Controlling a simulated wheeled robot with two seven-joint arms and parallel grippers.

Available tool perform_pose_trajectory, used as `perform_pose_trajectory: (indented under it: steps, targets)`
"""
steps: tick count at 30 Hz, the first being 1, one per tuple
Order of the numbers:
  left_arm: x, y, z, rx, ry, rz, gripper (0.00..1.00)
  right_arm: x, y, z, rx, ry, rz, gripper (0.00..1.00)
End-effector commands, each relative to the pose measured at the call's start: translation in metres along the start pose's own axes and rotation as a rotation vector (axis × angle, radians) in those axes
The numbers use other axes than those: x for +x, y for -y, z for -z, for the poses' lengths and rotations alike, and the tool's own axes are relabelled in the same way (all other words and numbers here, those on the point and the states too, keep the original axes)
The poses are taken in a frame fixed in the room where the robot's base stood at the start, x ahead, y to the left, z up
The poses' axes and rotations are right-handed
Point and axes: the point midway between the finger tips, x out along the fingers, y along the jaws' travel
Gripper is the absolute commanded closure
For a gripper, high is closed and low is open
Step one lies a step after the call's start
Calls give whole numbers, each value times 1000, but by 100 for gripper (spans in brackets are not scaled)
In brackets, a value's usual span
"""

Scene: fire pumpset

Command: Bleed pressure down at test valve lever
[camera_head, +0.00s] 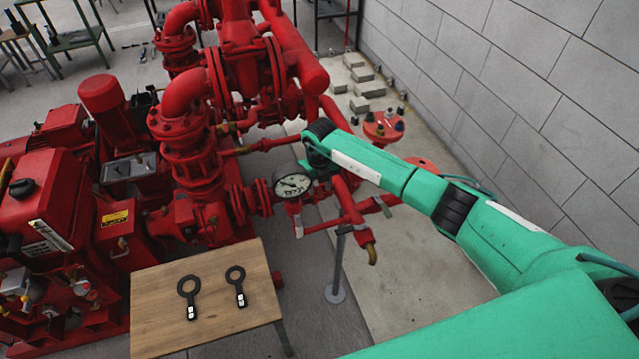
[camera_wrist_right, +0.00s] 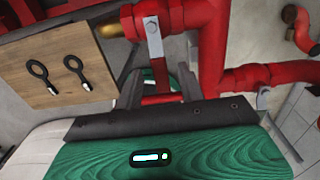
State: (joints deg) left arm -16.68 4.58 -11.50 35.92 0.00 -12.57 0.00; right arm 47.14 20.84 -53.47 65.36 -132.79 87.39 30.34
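My right gripper (camera_head: 316,168) is beside the red pipework, just right of a round white pressure gauge (camera_head: 293,186). In the right wrist view two dark fingers (camera_wrist_right: 162,88) stand apart with red metal showing between or behind them; whether they touch it is unclear. A pale lever also hangs below the gauge in the head view (camera_head: 298,226). Which lever is the test valve's is not clear. My left gripper is out of view.
A wooden table (camera_head: 160,318) at the front holds two black ring-ended tools (camera_head: 188,298). Red pumps and pipes (camera_head: 190,150) fill the left and middle. A brass outlet (camera_head: 372,254) points down below my right arm. A grey block wall (camera_head: 540,85) stands at right.

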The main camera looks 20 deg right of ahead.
Motion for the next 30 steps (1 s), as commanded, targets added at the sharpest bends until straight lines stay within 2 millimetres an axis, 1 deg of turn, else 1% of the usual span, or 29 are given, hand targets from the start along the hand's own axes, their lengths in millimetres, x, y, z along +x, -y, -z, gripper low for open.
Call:
perform_pose_trajectory:
  steps: [3,8,12,14,23,30]
  targets:
    - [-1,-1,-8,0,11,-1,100,2,0,0,0,0,0,61]
    - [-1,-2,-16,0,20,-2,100,2,0,0,0,0,0,61]
    - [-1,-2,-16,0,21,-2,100,2,0,0,0,0,0,88]
    - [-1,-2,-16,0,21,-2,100,2,0,0,1,0,0,100]
    - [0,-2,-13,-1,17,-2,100,1,0,0,10,0,0,100]
    - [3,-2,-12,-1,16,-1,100,2,-5,0,95,0,-1,100]
